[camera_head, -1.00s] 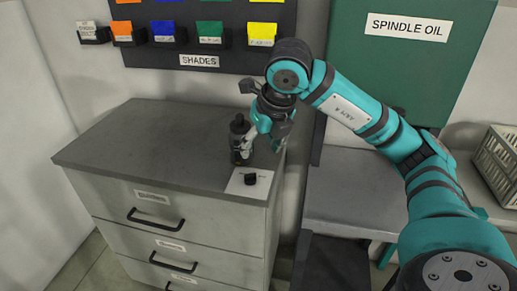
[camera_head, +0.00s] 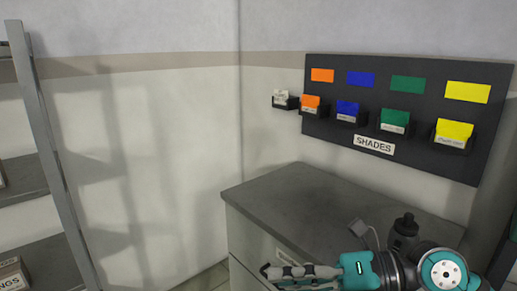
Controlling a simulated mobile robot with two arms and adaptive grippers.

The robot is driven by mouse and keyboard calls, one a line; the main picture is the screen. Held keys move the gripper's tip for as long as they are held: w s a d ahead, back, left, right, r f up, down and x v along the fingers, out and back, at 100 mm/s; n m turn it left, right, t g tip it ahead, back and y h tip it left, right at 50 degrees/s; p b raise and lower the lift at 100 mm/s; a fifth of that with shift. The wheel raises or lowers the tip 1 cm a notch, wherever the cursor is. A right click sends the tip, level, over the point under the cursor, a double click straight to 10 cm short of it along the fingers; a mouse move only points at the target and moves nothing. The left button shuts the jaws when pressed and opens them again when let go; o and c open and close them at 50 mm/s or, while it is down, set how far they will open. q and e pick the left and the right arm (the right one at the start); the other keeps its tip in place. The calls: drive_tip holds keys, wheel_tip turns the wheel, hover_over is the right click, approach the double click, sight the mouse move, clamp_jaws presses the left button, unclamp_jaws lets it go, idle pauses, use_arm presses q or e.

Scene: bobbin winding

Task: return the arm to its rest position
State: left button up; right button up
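My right arm comes in at the bottom right. Its teal wrist lies in front of the cabinet, and its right gripper (camera_head: 268,271) points left near the bottom edge. The fingers are seen from the side and partly cut by the frame edge, so their opening is unclear. I see nothing in them. My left gripper is out of view.
The dark shades board (camera_head: 375,146) with coloured card bins hangs on the wall above the cabinet. A small separate bin (camera_head: 285,100) is at its left. A grey metal shelf (camera_head: 52,150) with a box (camera_head: 12,273) stands at far left. The wall between is clear.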

wheel_tip(320, 180, up, 7)
drive_tip(key=m+t+y, duration=0.4)
drive_tip(key=m+y, duration=0.2)
drive_tip(key=w+d+m+t+h, duration=0.5)
drive_tip(key=d+m+t+h, duration=0.2)
drive_tip(key=m+t, duration=0.7)
drive_tip(key=d+f+m+g+h, duration=0.2)
drive_tip(key=d+f+m+h, duration=0.25)
drive_tip(key=f, duration=0.25)
drive_tip(key=d+f+m+g+h, duration=0.1)
drive_tip(key=d+f+m+h, duration=0.2)
drive_tip(key=f+m+h, duration=0.4)
drive_tip(key=d+f+m+g+h, duration=0.2)
drive_tip(key=d+f+m+h, duration=0.15)
drive_tip(key=f, duration=0.45)
drive_tip(key=s+a+f+m+g+y, duration=0.1)
drive_tip(key=s+a+f+m+g, duration=0.1)
drive_tip(key=s+f+g, duration=1.35)
drive_tip(key=s+f+t+p, duration=0.1)
drive_tip(key=s+f, duration=0.3)
drive_tip(key=f, duration=1)
drive_tip(key=s+f+t+p, duration=0.1)
drive_tip(key=s+f, duration=0.2)
drive_tip(key=f, duration=1.1)
drive_tip(key=s+d+f+p, duration=0.1)
drive_tip(key=s+d+f, duration=0.1)
drive_tip(key=s+f, duration=1.2)
drive_tip(key=shift+s+d+g, duration=0.3)
drive_tip(key=shift+s+g, duration=0.15)
drive_tip(key=shift+s, duration=0.8)
